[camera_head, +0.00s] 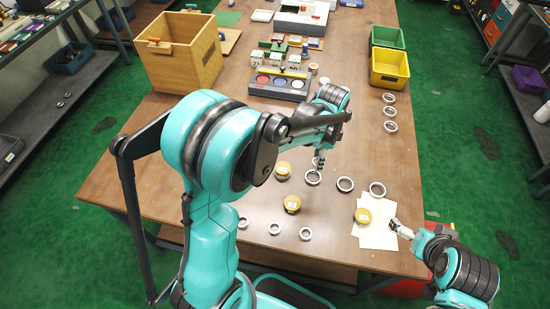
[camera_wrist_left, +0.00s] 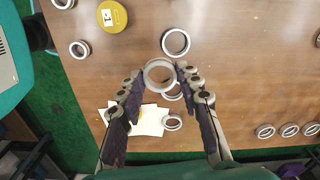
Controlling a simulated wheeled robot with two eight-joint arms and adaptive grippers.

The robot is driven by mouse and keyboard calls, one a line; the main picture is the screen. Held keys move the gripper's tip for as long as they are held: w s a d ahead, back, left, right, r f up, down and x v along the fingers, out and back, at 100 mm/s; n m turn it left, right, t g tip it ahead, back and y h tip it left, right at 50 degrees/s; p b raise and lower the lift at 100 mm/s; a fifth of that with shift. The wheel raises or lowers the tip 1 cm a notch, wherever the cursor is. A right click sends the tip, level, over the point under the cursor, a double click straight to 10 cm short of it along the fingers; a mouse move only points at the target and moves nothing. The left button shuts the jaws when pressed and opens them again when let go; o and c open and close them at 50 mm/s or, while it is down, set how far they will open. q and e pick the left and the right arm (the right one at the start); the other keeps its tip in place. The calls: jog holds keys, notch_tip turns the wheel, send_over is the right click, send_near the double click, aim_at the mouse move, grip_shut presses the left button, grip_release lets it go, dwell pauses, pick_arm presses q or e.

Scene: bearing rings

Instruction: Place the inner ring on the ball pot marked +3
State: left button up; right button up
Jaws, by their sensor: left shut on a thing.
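My left gripper (camera_head: 319,160) is shut on a pale metal ring (camera_wrist_left: 158,75), held at its fingertips above the table; the ring is mostly hidden in the head view. Yellow-lidded ball pots stand at the back (camera_head: 283,170), in the middle (camera_head: 292,204) and on white paper (camera_head: 363,216). A label shows on one pot (camera_wrist_left: 112,16) in the left wrist view, but I cannot read its mark surely.
White paper sheets (camera_head: 378,238) lie at the right table edge. More rings (camera_head: 390,111) lie near green (camera_head: 388,35) and yellow (camera_head: 390,68) bins. A wooden box (camera_head: 180,55) and a tray with coloured discs (camera_head: 278,84) stand further back.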

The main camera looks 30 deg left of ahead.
pick_arm(q)
jog(key=b, duration=0.3)
send_over(283, 168)
notch_tip(283, 168, down, 7)
jog(key=shift+a+r, duration=0.1)
jog(key=shift+w+f+b, duration=0.1)
jog(key=shift+f+b, duration=0.7)
jog(key=shift+f, duration=1.25)
jog(key=shift+f, duration=0.1)
jog(key=o, duration=1.2)
jog(key=shift+c, duration=0.2)
